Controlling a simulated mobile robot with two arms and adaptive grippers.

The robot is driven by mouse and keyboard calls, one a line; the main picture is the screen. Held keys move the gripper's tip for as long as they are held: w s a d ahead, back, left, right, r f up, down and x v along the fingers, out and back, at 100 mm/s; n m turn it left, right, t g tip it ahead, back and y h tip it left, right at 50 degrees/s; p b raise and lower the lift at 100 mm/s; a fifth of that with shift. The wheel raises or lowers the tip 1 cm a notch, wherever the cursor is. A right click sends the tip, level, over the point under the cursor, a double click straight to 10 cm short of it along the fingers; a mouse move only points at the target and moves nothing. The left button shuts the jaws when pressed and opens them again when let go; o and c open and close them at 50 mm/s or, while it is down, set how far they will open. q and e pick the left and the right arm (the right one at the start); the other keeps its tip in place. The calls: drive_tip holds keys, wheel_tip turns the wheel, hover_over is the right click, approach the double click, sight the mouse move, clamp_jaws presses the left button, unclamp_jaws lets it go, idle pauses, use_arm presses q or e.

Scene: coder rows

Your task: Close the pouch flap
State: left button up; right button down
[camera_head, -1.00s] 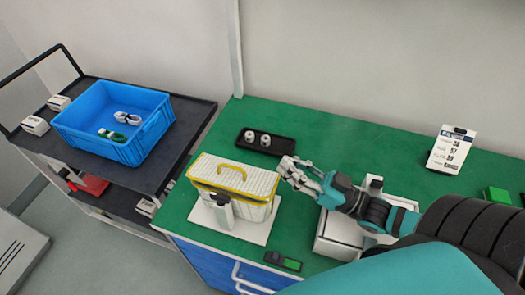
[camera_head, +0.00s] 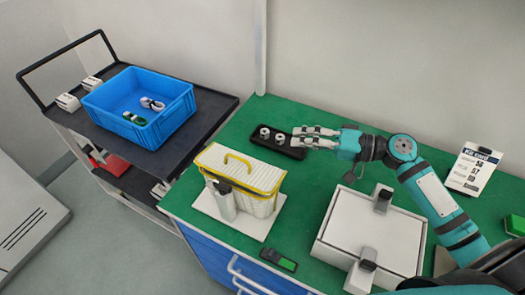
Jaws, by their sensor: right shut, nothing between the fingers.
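The pouch (camera_head: 262,189) is ribbed and white with yellow trim and stands upright on a white base plate (camera_head: 268,225) at the table's left end. Its flap (camera_head: 226,167), white with yellow edging and a yellow handle, lies across the top; I cannot tell whether its front edge is fastened. A pale upright bracket with a dark cap (camera_head: 225,202) stands against the front. My right gripper (camera_head: 296,137) is shut and empty, pointing left beside the black tray, behind and to the right of the pouch, apart from it. My left gripper is not in view.
The black tray (camera_head: 268,149) holds white rings. A white box with dark-topped latches (camera_head: 350,226) sits right of the pouch. A dark green-screened device (camera_head: 279,259) lies at the front edge. A blue crate (camera_head: 164,136) stands on the cart at left. A printed card (camera_head: 470,170) stands at right.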

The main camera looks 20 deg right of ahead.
drive_tip(key=p, duration=0.7)
hover_over(252, 161)
drive_tip(key=shift+w+d+f, duration=0.35)
drive_tip(key=shift+w+f, duration=0.05)
drive_tip(key=shift+f, duration=0.1)
drive_tip(key=shift+s+a+f, duration=0.2)
drive_tip(key=shift+s+a, duration=0.05)
drive_tip(key=shift+s, duration=0.2)
drive_tip(key=shift+f, duration=0.1)
drive_tip(key=shift+w, duration=0.1)
